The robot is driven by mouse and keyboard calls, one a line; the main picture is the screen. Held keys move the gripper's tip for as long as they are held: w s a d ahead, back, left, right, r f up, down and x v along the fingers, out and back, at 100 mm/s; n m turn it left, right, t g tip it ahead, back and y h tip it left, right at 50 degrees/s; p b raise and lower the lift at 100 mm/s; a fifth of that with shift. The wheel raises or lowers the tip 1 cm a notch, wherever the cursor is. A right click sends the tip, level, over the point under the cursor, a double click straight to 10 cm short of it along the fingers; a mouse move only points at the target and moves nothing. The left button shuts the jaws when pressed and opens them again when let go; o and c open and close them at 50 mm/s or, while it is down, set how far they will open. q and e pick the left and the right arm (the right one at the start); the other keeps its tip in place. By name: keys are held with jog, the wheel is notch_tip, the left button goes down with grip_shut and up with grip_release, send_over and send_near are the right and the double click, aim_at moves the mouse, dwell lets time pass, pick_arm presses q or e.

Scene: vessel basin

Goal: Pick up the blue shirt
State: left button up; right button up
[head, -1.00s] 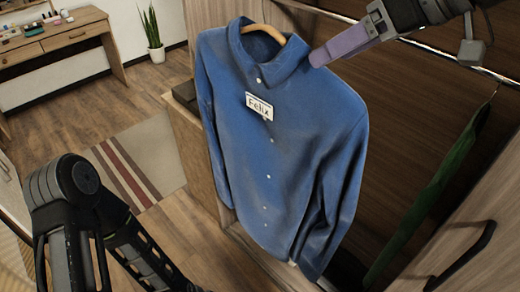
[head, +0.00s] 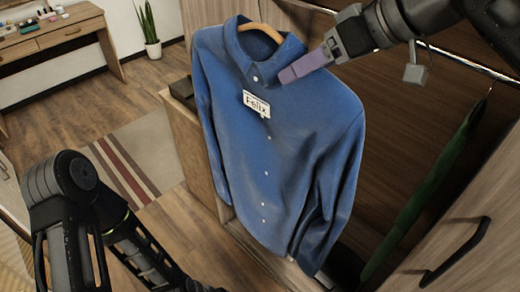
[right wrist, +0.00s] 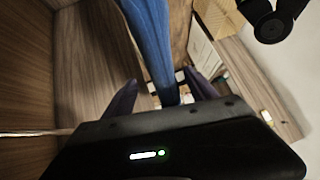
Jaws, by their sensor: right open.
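The blue shirt (head: 270,160) hangs on a wooden hanger (head: 262,29) in front of the open wardrobe. It has a white "Felix" name tag (head: 256,103) on its chest. My right gripper (head: 287,75) is at the shirt's collar and shoulder, its purple fingertips overlapping the cloth in the head view. In the right wrist view the shirt (right wrist: 152,45) runs down between the two dark, spread fingers (right wrist: 160,95). The fingers are open, and whether they touch the cloth is unclear. My left arm shows at lower left, but its gripper is out of view.
A metal rail (head: 455,60) crosses the wardrobe. A green garment (head: 435,190) hangs to the right of the shirt. A wardrobe door with a black handle (head: 457,252) is at lower right. A desk (head: 60,35), a plant (head: 149,25) and a striped rug (head: 135,160) are farther back.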

jog(key=shift+x, duration=0.85)
grip_shut()
dwell(0.5)
jog(key=shift+r, duration=0.1)
